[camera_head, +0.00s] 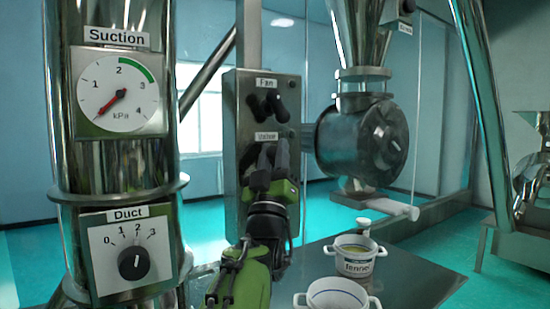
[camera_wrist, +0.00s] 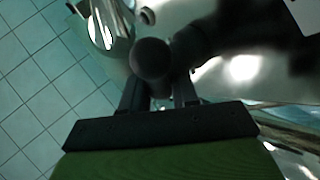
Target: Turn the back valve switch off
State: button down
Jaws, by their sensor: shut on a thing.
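A grey control panel (camera_head: 240,150) carries two dark switches. The upper switch (camera_head: 268,104) sits under a "Fan" label. The lower switch sits under a second label (camera_head: 266,136) whose small text is hard to read. My gripper (camera_head: 272,160) is at this lower switch and covers most of it in the head view. In the wrist view my gripper (camera_wrist: 158,88) has its two dark fingers closed around a dark round-ended knob (camera_wrist: 152,57). The exact angle of the lower switch is hidden.
A steel column with a suction gauge (camera_head: 119,92) and a duct dial (camera_head: 132,262) stands at left. A round steel housing (camera_head: 370,138) is right of the panel. A pot labelled "fennel" (camera_head: 357,267) and another white pot (camera_head: 331,302) stand on the table (camera_head: 415,285) below.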

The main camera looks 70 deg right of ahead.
jog(key=shift+t, duration=0.3)
jog(key=c, duration=1.2)
grip_release()
jog(key=b+v, duration=0.9)
jog(key=v, duration=0.6)
jog(key=shift+a+f, duration=0.3)
